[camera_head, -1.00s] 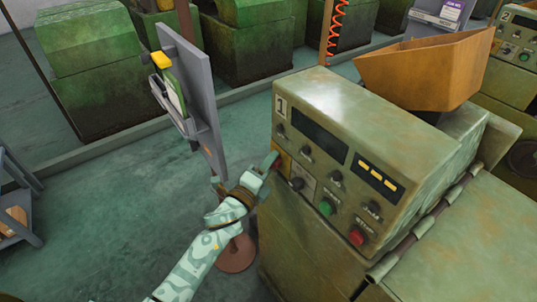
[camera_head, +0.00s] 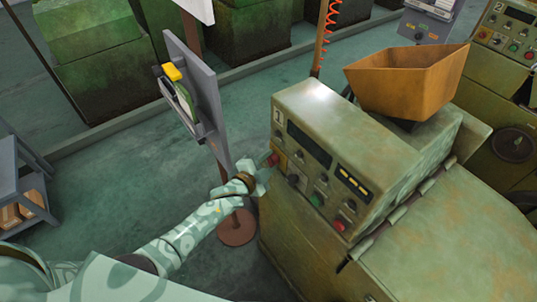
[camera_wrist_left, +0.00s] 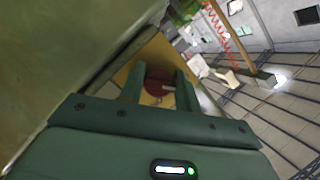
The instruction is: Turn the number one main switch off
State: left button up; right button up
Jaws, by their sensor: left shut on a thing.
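The number one machine's control panel (camera_head: 325,160) faces me at an angle, with a "1" plate at its upper left. Its main switch, a red knob (camera_head: 272,159), sits at the panel's left end. The wrist view shows the red knob (camera_wrist_left: 158,80) on a yellow plate (camera_wrist_left: 135,77). My left gripper (camera_head: 266,168) reaches in from the left and is shut on the knob. In the wrist view its two fingers (camera_wrist_left: 158,92) stand either side of the knob. The knob's exact angle is hard to tell. My right gripper is out of view.
A green button (camera_head: 317,199) and a red stop button (camera_head: 340,224) sit further right on the panel. An orange hopper (camera_head: 405,85) stands on top of the machine. A grey board on a post (camera_head: 205,95) stands close behind my left arm. A second machine (camera_head: 510,50) is at upper right.

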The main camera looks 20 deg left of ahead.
pick_arm(q)
jog(key=shift+n+g+p, duration=0.4)
jog(key=shift+n+p, duration=0.2)
jog(key=shift+p, duration=0.2)
jog(key=shift+f+h, duration=0.1)
jog(key=shift+h, duration=0.2)
jog(key=o, duration=1)
jog(key=p+v, duration=0.2)
jog(key=v, duration=1.4)
jog(key=shift+s+a, duration=0.1)
jog(key=shift+s, duration=0.1)
